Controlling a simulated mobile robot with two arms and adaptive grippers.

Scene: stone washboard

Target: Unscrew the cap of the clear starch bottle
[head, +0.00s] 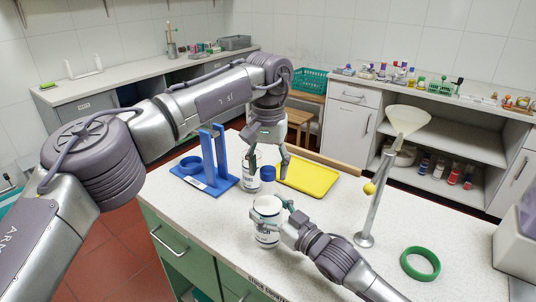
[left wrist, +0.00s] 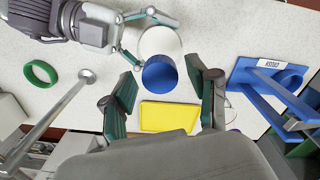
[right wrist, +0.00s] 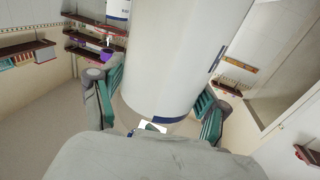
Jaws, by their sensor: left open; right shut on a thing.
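The white starch bottle (head: 266,236) stands upright at the front of the worktop. Its blue cap (head: 267,173) shows above it, and it also shows in the left wrist view (left wrist: 160,74); I cannot tell how tightly it sits. My left gripper (head: 269,171) points down over the cap, open, with a finger on either side and gaps to the cap. My right gripper (head: 268,208) is shut around the upper bottle body from the right. In the right wrist view the bottle (right wrist: 180,55) fills the middle between the fingers and hides much behind it.
Another white bottle (head: 247,178) stands behind, near the blue stand (head: 212,165). A yellow tray (head: 308,176) lies beyond. A metal stand with a funnel (head: 405,120) and a green ring (head: 420,263) are to the right. The worktop's front right is fairly clear.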

